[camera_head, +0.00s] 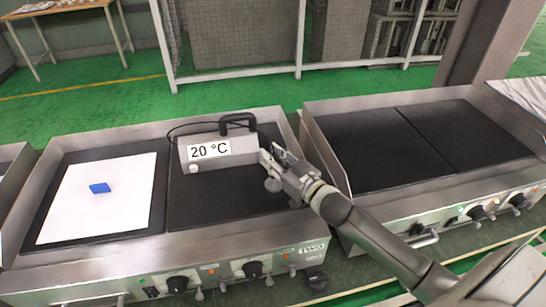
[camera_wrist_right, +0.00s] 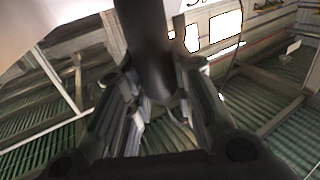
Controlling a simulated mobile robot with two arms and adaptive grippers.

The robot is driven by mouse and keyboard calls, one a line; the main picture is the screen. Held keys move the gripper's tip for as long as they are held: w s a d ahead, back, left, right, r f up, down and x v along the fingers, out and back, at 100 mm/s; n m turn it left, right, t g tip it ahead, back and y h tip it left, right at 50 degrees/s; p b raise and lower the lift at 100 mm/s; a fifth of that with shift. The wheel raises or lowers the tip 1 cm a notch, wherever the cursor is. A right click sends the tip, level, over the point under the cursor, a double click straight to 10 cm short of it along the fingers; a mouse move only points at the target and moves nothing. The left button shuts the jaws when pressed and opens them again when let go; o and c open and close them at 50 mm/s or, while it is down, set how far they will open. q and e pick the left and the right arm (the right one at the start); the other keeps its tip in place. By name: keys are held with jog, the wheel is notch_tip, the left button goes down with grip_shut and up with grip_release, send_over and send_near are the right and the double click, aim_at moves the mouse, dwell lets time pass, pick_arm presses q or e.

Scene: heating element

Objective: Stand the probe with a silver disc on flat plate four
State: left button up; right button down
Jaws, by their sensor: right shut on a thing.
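My right gripper (camera_head: 274,160) is shut on the dark, round handle of the probe (camera_wrist_right: 150,45), which passes between its fingers in the right wrist view. In the head view a small silver disc (camera_head: 273,185) shows just below the gripper, above the left griddle's right plate (camera_head: 215,200). Most of the probe is hidden by the gripper there. The right griddle has two bare black plates, a left one (camera_head: 375,150) and a right one (camera_head: 468,132). I can read no plate numbers. My left gripper is not in view.
A grey meter box (camera_head: 240,153) reading 20 °C, with a black handle and cable, stands at the back of the left griddle's right plate. A white sheet (camera_head: 130,180) with a blue piece (camera_head: 99,188) covers the left plate. Raised steel walls separate the griddles.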

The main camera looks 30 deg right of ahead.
jog(key=c, duration=1.3)
grip_release()
jog(key=shift+o, duration=0.2)
jog(key=shift+s, duration=0.1)
jog(key=b+v, duration=0.1)
jog(key=v, duration=1.1)
jog(key=shift+r, duration=0.1)
